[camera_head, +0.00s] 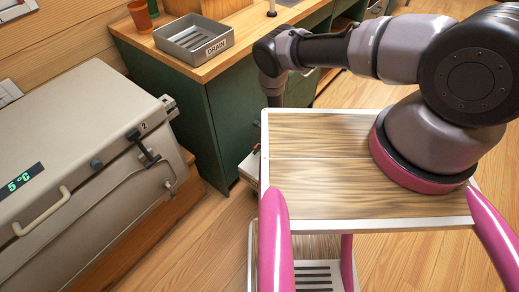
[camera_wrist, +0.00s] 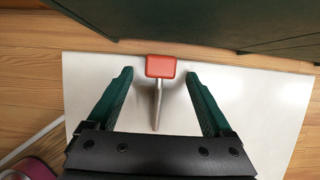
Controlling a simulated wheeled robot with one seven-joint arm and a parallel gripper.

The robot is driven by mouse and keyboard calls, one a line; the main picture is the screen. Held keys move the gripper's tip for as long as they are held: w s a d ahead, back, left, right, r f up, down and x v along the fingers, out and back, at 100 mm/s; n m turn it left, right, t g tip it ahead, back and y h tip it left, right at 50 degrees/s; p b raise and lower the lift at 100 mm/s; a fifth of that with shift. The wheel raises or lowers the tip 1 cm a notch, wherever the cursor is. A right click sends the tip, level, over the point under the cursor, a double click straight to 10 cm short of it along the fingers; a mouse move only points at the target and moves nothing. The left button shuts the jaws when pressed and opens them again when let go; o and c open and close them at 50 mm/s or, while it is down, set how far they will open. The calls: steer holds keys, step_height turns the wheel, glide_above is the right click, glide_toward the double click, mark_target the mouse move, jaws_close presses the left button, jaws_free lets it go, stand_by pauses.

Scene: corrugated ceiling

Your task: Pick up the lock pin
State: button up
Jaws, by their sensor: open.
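In the wrist view, the lock pin has a red rectangular head (camera_wrist: 160,67) and a thin metal shaft (camera_wrist: 157,105). It appears over a plain white surface (camera_wrist: 245,105), with its head at the far edge and its shaft towards me. I cannot tell whether the shaft lies flat or is raised. My gripper (camera_wrist: 158,76) is open, with one dark green finger on each side of the pin. Gaps show between the fingers and the pin. In the head view, my wrist bends down behind the wood-topped cart top (camera_head: 318,205), and the fingers and pin are hidden.
A green cabinet (camera_head: 228,120) stands close beyond my wrist, carrying a grey drain tray (camera_head: 167,43) and brown cup (camera_head: 140,17). A pale chest (camera_head: 75,125) with a 5°C display, handles and a latch stands left. Clear wooden floor (camera_head: 205,235) lies between chest and cart.

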steer(key=shift+w+a+f, duration=0.1)
steer(key=shift+f, duration=0.05)
jaws_close()
